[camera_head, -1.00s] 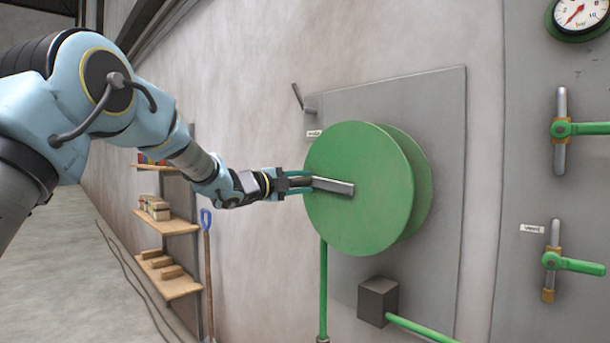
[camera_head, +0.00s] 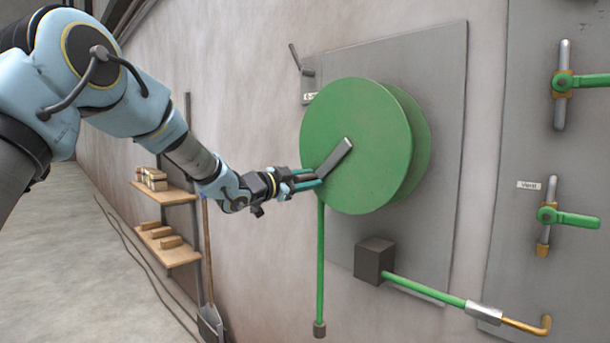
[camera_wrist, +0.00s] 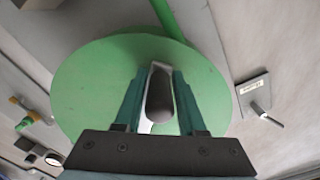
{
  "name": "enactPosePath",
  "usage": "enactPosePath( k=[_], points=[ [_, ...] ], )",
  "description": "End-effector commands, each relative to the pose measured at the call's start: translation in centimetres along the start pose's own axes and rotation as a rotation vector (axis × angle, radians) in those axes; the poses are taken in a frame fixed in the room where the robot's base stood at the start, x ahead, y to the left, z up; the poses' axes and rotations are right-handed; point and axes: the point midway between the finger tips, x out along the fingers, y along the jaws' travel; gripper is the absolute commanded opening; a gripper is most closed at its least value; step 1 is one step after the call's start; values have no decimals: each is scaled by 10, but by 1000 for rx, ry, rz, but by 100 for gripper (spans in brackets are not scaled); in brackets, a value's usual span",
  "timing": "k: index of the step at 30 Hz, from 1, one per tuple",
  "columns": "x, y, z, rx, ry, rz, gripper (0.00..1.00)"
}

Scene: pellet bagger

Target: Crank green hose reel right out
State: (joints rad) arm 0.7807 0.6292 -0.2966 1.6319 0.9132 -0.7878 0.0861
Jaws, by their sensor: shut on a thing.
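The green hose reel (camera_head: 362,140) is a large round drum on a grey wall plate (camera_head: 445,120). Its grey crank arm (camera_head: 338,158) slants from the hub down and left to my gripper. My gripper (camera_head: 316,181) is at the reel's lower left edge, its teal fingers shut on the crank handle. In the wrist view the crank handle (camera_wrist: 160,98) shows between the fingers, with the reel (camera_wrist: 90,85) behind. The green hose (camera_head: 320,260) hangs straight down from the reel and ends in a dark nozzle (camera_head: 319,329).
A small grey lever (camera_head: 296,57) sticks out at the plate's upper left. A dark box (camera_head: 374,260) with a green pipe (camera_head: 430,291) is below the reel. Green-handled valves (camera_head: 562,216) are at the right. Wooden shelves (camera_head: 165,194) and a shovel (camera_head: 208,310) stand behind my arm.

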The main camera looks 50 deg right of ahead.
Motion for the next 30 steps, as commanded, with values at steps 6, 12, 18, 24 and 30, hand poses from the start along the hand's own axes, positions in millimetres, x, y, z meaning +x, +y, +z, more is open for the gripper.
enactPosePath(
  k=[6, 12, 18, 24, 30],
  points=[
    [0, 8, 1, -83, 1, -3, 0],
    [0, 11, 1, -115, 1, -4, 0],
    [0, 12, 1, -119, 1, -4, 0],
    [0, 12, 1, -118, 1, -4, 0],
    [0, 12, 1, -116, 0, -3, 62]
  ],
)
